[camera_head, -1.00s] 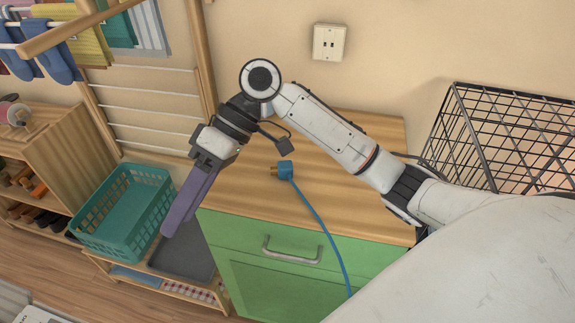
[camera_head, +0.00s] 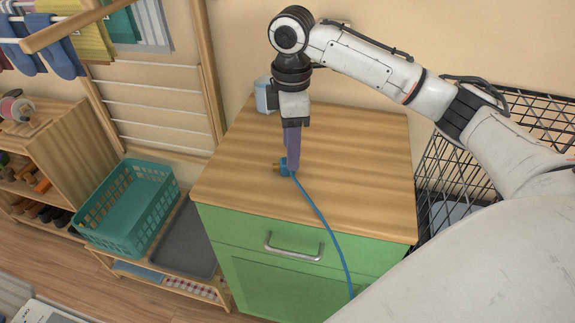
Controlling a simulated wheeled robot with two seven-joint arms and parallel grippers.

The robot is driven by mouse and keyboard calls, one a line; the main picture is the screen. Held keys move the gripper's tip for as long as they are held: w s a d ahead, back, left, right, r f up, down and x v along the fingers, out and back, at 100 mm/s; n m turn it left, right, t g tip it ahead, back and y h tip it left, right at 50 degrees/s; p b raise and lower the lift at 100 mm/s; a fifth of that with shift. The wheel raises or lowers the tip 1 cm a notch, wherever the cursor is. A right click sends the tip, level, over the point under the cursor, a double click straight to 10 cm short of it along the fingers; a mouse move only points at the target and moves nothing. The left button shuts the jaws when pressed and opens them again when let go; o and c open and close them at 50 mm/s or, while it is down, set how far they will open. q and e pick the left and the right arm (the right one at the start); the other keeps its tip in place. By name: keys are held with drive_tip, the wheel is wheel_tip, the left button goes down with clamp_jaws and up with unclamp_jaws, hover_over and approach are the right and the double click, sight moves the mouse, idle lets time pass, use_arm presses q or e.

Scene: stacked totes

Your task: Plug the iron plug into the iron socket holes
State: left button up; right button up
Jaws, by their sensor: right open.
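The blue iron plug (camera_head: 285,166) lies on the wooden top of the green cabinet, with its brass prongs pointing left. A blue cord runs from it over the cabinet's front edge. My right gripper (camera_head: 292,168) points down at the plug, its purple fingers overlapping the plug's right part. The jaws are open; whether they touch the plug I cannot tell. The wall socket is mostly or wholly hidden behind my right arm at the top of the view. My left gripper is not in view.
A pale grey-blue container (camera_head: 265,95) stands at the back left of the cabinet top (camera_head: 370,160), which is otherwise largely clear. A black wire basket (camera_head: 440,170) is on the right. A teal basket (camera_head: 125,210) stands on a low rack at the left.

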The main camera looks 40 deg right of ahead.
sight(284, 167)
drive_tip(key=f, duration=0.4)
drive_tip(key=shift+w+f, duration=0.25)
drive_tip(key=shift+f, duration=0.05)
clamp_jaws()
